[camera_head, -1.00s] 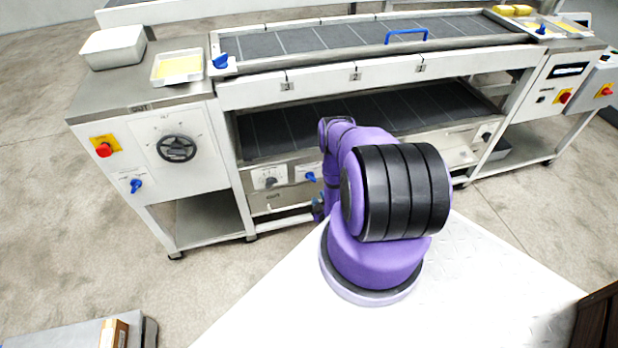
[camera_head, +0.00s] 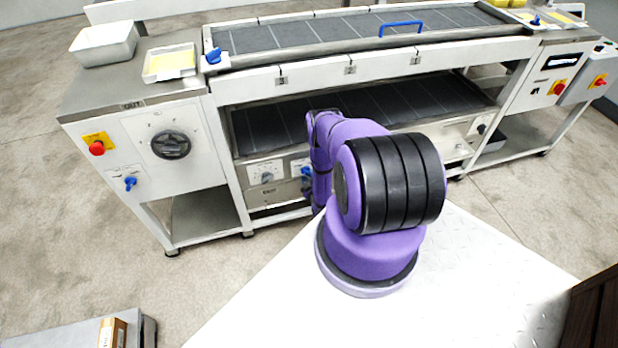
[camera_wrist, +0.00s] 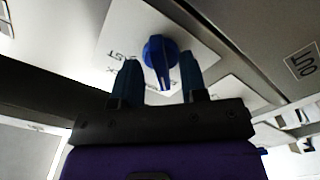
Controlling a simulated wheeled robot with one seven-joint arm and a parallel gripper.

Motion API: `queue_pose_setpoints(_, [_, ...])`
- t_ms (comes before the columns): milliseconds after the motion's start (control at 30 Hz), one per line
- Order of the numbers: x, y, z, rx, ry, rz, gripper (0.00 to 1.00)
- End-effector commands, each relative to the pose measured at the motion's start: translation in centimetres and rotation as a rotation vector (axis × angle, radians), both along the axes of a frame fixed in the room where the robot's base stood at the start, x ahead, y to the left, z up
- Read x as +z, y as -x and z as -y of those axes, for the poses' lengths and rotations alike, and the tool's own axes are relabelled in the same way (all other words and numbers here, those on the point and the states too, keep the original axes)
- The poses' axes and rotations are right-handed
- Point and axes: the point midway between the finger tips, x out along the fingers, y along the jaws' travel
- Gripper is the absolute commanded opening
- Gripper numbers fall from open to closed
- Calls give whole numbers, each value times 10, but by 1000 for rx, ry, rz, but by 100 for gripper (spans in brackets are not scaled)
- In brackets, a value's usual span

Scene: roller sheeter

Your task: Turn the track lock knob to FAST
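In the wrist view, a blue knob (camera_wrist: 160,50) with a bar handle stands on a white label plate (camera_wrist: 140,28). Its handle points down in that view. Dark lettering on the plate beside the left finger is partly hidden and hard to read. My gripper (camera_wrist: 160,76) is open, with one finger on each side of the knob's handle. I cannot tell whether either finger touches it. In the head view, a blue knob (camera_head: 306,172) on the lower front panel is partly hidden by my arm, and my gripper is hidden there.
The sheeter's lower belt (camera_head: 270,128) lies above the panel. A black handwheel (camera_head: 171,144), a red stop button (camera_head: 97,148) and another blue knob (camera_head: 130,182) are on the left cabinet. An OUT label (camera_wrist: 305,62) is right of the knob in the wrist view.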

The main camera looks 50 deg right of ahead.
Motion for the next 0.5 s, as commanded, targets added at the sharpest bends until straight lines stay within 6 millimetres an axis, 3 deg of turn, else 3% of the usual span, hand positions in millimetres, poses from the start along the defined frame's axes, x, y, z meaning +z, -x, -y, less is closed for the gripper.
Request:
queue_pose_setpoints(333, [0,-3,2,1,0,-1,39])
queue_pose_setpoints(500, [0,-3,2,1,0,-1,3])
